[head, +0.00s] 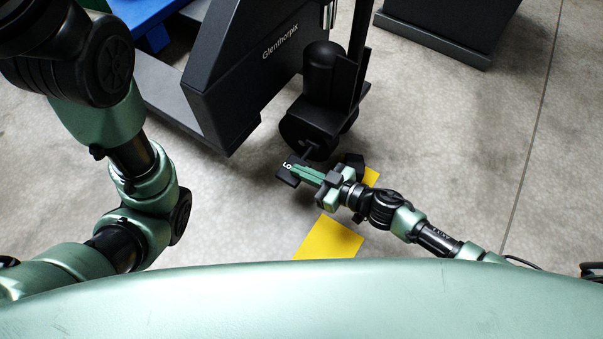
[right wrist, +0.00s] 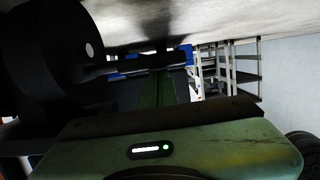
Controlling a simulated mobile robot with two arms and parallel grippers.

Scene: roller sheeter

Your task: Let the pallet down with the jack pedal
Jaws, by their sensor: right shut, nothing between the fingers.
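The black jack pedal (head: 284,178), its lettering partly showing as "LO", sits low at the foot of the jack (head: 318,100). My right gripper (head: 298,171) is shut and empty, with its fingertips at the pedal, overlapping it in the head view. I cannot tell whether they touch or press it. A second dark pedal-like piece (head: 353,160) shows to the right, behind the gripper. In the right wrist view the green fingers (right wrist: 158,92) point forward beside a dark round part of the jack (right wrist: 45,50). My left gripper is out of view. Blue parts (head: 150,25), perhaps the pallet, show at upper left.
A black "Glenthorpix" body (head: 245,60) stands left of the jack's pump. A yellow floor marking (head: 330,238) lies below my right gripper. A dark cabinet-like block (head: 450,30) stands at upper right. Shelving (right wrist: 230,70) shows in the wrist view. The floor at right is clear.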

